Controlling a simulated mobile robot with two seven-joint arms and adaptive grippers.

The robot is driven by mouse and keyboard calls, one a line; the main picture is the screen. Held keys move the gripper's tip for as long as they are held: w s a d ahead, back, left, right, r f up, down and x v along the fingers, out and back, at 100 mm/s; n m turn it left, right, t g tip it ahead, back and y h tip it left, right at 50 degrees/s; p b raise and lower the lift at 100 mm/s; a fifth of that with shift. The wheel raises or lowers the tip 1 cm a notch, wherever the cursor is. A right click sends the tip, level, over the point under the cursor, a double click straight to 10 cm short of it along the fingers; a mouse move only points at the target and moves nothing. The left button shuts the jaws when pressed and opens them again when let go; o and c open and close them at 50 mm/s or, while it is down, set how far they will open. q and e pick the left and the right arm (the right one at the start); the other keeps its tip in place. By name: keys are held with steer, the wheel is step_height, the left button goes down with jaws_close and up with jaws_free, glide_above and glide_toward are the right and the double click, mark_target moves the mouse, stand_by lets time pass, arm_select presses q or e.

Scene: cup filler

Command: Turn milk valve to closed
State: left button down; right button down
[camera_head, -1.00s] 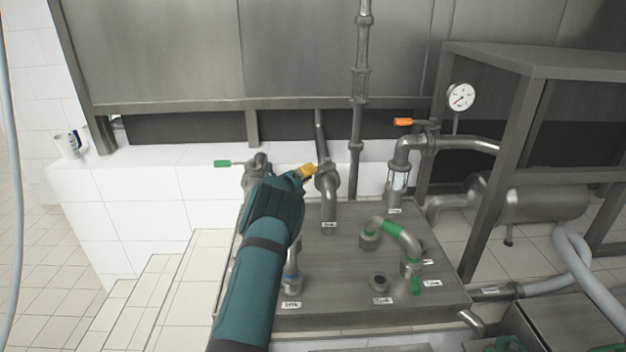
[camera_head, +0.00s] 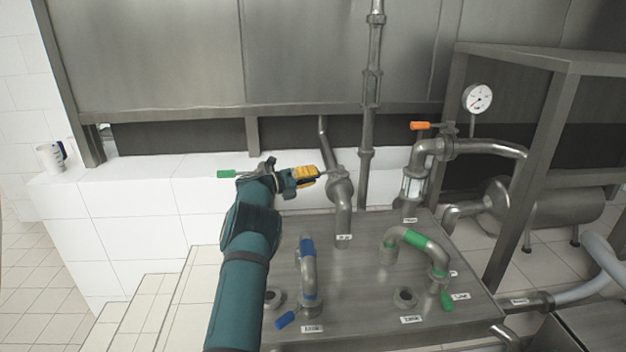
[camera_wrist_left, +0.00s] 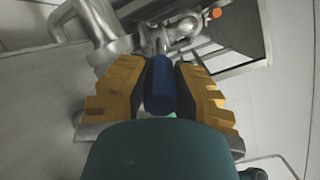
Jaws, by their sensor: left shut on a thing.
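My left gripper (camera_head: 307,176) is shut on a blue valve handle (camera_wrist_left: 160,86), which lies between its yellow fingers in the left wrist view. In the head view the gripper points right, level and just left of the middle pipe's valve (camera_head: 339,182). The fingers mostly hide the handle there. A green valve handle (camera_head: 227,174) points left on the left pipe, its valve partly behind my left arm. An orange valve handle (camera_head: 420,126) points left on the right pipe. Labels are too small to read, so I cannot tell which valve is marked milk. My right gripper is not in view.
Below stands a steel panel (camera_head: 370,290) with a blue-banded bent pipe (camera_head: 308,268) and a green-banded one (camera_head: 414,240). A gauge (camera_head: 477,99) and a steel frame (camera_head: 552,69) stand at right. A white mug (camera_head: 49,158) sits on the tiled ledge at left.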

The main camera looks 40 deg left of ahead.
arm_select(q)
steer(key=shift+w+a+m+g+h, duration=0.2)
steer(key=shift+a+m+g+h, duration=0.15)
steer(key=shift+h, duration=0.25)
steer(key=shift+b, duration=0.3)
steer(key=c, duration=0.7)
jaws_free()
steer(key=shift+w+d, duration=0.1)
steer(key=shift+w, duration=0.05)
steer(key=shift+c, duration=0.2)
steer(key=v, duration=0.7)
steer(key=shift+s+a, duration=0.2)
steer(key=shift+s, duration=0.05)
steer(key=shift+f, duration=0.1)
